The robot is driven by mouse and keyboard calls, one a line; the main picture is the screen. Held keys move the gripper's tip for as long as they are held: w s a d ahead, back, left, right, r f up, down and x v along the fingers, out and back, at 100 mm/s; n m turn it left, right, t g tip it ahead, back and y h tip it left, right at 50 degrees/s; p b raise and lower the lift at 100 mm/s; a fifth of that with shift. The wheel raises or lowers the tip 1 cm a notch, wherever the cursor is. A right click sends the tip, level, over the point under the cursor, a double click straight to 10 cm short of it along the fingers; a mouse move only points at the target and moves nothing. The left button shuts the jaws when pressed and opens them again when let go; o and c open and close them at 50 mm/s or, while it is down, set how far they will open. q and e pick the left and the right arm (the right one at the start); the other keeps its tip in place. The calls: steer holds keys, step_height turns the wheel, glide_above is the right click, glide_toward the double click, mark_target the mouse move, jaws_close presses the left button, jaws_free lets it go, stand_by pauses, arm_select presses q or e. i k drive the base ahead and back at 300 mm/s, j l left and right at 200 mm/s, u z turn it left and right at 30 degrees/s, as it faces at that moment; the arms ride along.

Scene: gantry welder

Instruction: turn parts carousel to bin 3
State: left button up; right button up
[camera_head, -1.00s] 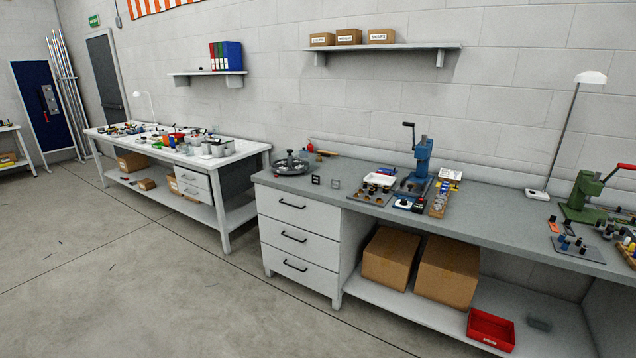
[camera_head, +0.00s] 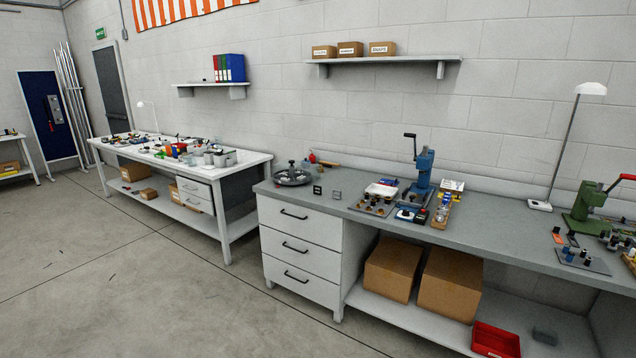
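The parts carousel (camera_head: 292,177) looks like a round grey dish with a dark knob at its centre. It stands on the left end of the grey workbench (camera_head: 480,236), above the drawers. Its bins and any numbers are too small to read from here. Neither of my grippers shows in the head view.
On the same bench stand a blue press (camera_head: 422,175), a green press (camera_head: 588,205), small parts and a lamp (camera_head: 590,90). Drawers (camera_head: 300,250) and cardboard boxes (camera_head: 449,283) are below. A white bench (camera_head: 250,158) stands at left. The floor (camera_head: 130,285) in front is clear.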

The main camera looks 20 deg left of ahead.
mark_target(295, 178)
steer(key=i+j+u, duration=0.2)
steer(key=i+j, duration=0.4)
steer(key=j, duration=0.45)
steer(key=i+j+u, duration=0.15)
steer(key=i+j, duration=0.55)
steer(key=j, duration=0.25)
steer(key=i+j+u, duration=0.2)
steer(key=i+j, duration=0.55)
steer(key=j, duration=0.15)
